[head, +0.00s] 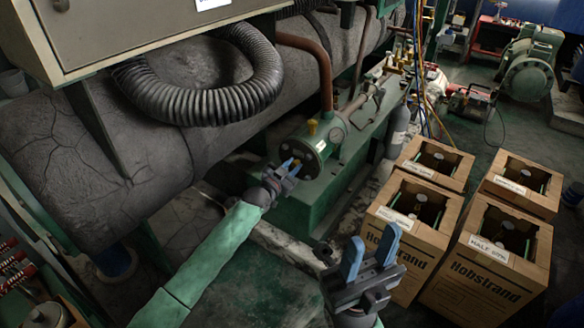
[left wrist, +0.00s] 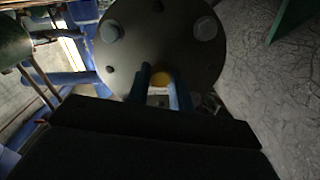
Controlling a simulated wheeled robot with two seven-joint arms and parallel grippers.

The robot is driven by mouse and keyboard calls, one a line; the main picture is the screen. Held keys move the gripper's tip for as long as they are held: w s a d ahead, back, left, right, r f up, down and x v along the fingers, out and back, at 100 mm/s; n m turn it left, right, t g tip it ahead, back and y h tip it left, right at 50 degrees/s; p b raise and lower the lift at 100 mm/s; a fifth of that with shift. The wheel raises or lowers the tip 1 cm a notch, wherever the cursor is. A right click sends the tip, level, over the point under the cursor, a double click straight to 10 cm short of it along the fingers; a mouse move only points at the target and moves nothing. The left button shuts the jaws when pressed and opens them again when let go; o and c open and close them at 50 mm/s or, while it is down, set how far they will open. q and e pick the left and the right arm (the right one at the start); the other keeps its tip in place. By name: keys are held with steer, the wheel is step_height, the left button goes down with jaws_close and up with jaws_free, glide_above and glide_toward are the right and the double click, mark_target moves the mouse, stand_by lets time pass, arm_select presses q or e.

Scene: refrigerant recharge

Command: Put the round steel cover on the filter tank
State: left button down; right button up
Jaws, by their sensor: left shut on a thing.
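The filter tank (head: 328,130) is a green horizontal cylinder beside the large grey vessel in the head view. The round steel cover (left wrist: 187,55) fills the upper middle of the left wrist view as a grey disc with bolt heads and a yellow knob (left wrist: 160,79). My left gripper (head: 292,165) is at the tank's near end, and its blue fingers are shut on the cover at its yellow knob. The cover faces the tank end; whether it is fully seated is hidden. My right gripper (head: 371,256) is raised in front, open and empty, with its fingers apart.
Several open cardboard boxes (head: 475,265) stand on the floor at right. A black ribbed hose (head: 215,105) hangs over the grey vessel (head: 130,160) at left. A grey cabinet (head: 130,30) overhangs the upper left. A grey bottle (head: 398,132) stands beside the green base.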

arm_select(q)
steer(key=shift+r, duration=0.15)
steer(key=c, duration=1.2)
jaws_free()
steer(key=shift+o, duration=0.2)
steer(key=shift+f, duration=0.25)
steer(key=v, duration=0.8)
steer(key=shift+r, duration=0.1)
